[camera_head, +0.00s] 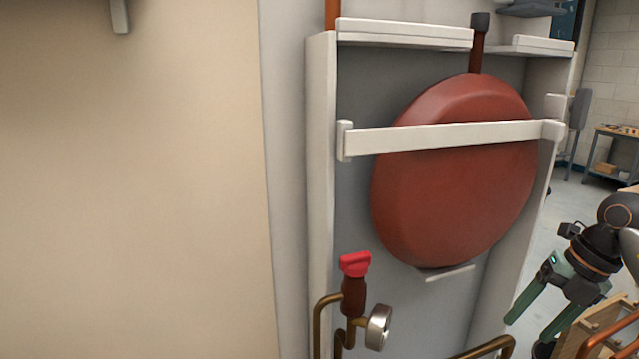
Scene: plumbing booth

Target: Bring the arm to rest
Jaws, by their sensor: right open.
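My right gripper (541,308) is at the lower right of the head view, with green fingers pointing down and to the left. Its fingers are spread apart and I see nothing between them. It hangs to the right of the white booth frame, apart from it. My right arm comes in from the right edge. My left gripper is not in the view.
A large red round tank (455,185) sits in the booth behind a white crossbar (440,138). Below it are a red-handled valve (355,264), a round gauge (379,327) and copper pipes. A wooden piece (588,335) is near my right gripper. A workbench (613,150) stands far right.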

